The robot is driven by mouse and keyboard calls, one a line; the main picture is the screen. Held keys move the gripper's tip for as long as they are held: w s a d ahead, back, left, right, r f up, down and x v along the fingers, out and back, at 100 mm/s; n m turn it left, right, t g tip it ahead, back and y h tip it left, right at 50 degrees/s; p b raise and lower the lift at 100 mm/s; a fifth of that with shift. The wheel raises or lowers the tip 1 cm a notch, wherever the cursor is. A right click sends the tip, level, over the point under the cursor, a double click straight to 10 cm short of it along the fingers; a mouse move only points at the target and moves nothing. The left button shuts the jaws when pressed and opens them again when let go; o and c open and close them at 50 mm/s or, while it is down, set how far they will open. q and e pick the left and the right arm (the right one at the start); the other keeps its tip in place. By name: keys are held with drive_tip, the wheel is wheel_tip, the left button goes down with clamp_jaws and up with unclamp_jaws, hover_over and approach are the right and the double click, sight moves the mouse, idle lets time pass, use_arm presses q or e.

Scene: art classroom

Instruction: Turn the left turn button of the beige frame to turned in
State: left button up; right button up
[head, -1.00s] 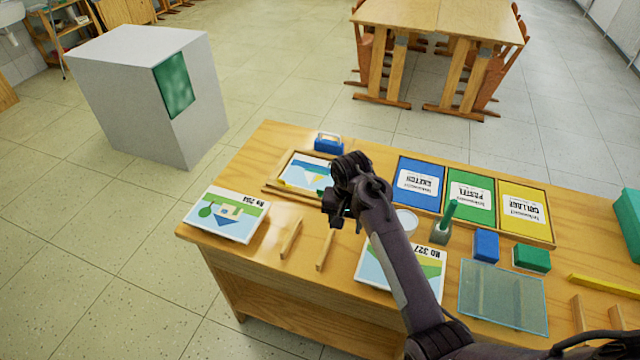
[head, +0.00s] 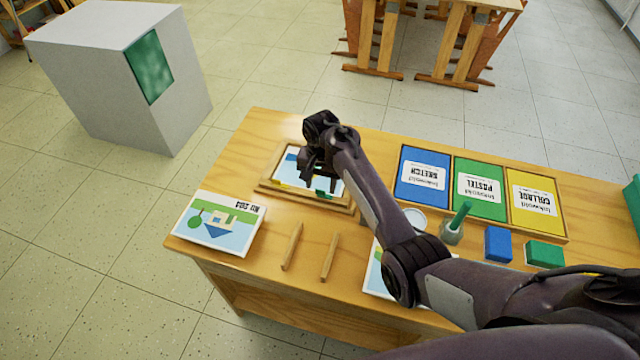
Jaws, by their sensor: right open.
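I cannot tell from this view whether the fingers touch the frame. The turn buttons are too small or hidden to make out, so their position cannot be told. My left gripper is not in view.
A picture card (head: 220,222) lies at the table's left corner. Two wooden sticks (head: 291,246) lie near the front edge. A tray with blue, green and yellow folders (head: 480,188) lies to the right, near a green-handled item (head: 455,225) and blue (head: 498,244) and green (head: 545,254) blocks.

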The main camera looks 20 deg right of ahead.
sight(324, 194)
drive_tip(key=shift+w+f, duration=0.1)
drive_tip(key=shift+f, duration=0.55)
drive_tip(key=shift+w+f, duration=0.1)
drive_tip(key=shift+f, duration=0.5)
drive_tip(key=c, duration=1)
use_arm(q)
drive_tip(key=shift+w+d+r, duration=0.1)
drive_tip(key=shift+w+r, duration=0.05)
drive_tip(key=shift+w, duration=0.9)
